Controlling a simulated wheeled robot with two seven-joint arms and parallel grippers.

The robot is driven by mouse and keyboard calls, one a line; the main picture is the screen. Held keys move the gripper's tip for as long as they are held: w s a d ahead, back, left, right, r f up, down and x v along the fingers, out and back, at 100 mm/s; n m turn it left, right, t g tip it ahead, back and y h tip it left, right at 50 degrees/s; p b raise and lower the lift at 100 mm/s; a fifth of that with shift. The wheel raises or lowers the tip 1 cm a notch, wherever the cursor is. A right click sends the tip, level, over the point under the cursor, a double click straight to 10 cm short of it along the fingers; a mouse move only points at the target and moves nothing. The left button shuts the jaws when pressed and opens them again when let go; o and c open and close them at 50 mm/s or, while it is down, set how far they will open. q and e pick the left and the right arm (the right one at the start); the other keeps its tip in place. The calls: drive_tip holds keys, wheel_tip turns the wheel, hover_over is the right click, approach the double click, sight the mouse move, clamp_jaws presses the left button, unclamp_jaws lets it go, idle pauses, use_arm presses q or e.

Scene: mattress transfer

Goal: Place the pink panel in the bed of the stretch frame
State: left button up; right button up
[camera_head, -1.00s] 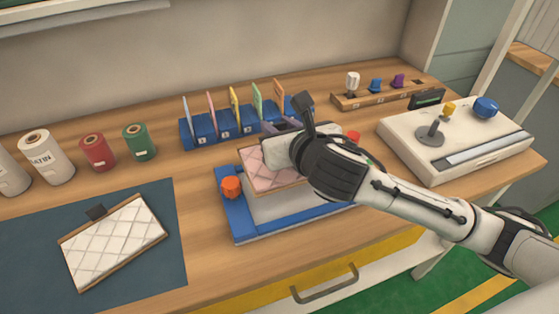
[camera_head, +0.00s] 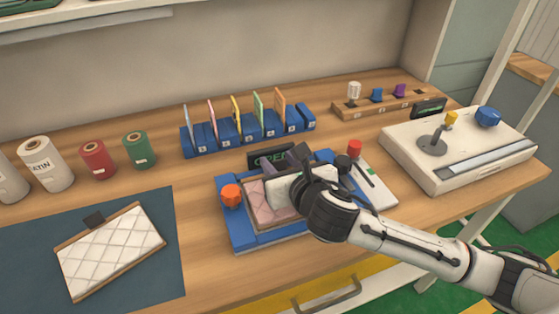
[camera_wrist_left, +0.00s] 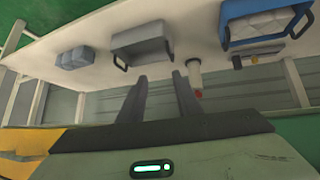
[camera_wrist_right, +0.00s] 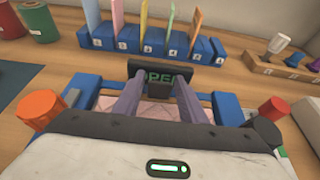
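The pink quilted panel (camera_head: 268,205) lies inside the blue stretch frame (camera_head: 236,228), about level in its bed as far as I can see. My right gripper (camera_head: 302,158) is above the panel's far part and hides much of it. In the right wrist view its fingers (camera_wrist_right: 159,84) stand apart on either side of a dark tab (camera_wrist_right: 160,90), with small gaps showing; they look open. The pink surface (camera_wrist_right: 150,108) shows below the fingers. My left gripper (camera_wrist_left: 161,82) is open and empty, away from the panel and outside the head view.
An orange knob (camera_head: 231,195) and a red knob (camera_head: 354,148) flank the frame. A dark display (camera_head: 268,157) stands behind it. A blue rack (camera_head: 245,130) of coloured cards is further back. A white quilted panel (camera_head: 110,250) lies on the dark mat (camera_head: 165,285) at left.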

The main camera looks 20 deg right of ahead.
drive_tip(key=shift+o, duration=0.6)
drive_tip(key=shift+s+r, duration=0.15)
drive_tip(key=shift+r, duration=0.05)
drive_tip(key=v, duration=1.1)
drive_tip(key=shift+s+r+p, duration=0.15)
drive_tip(key=shift+s+p, duration=0.15)
drive_tip(key=shift+p, duration=0.1)
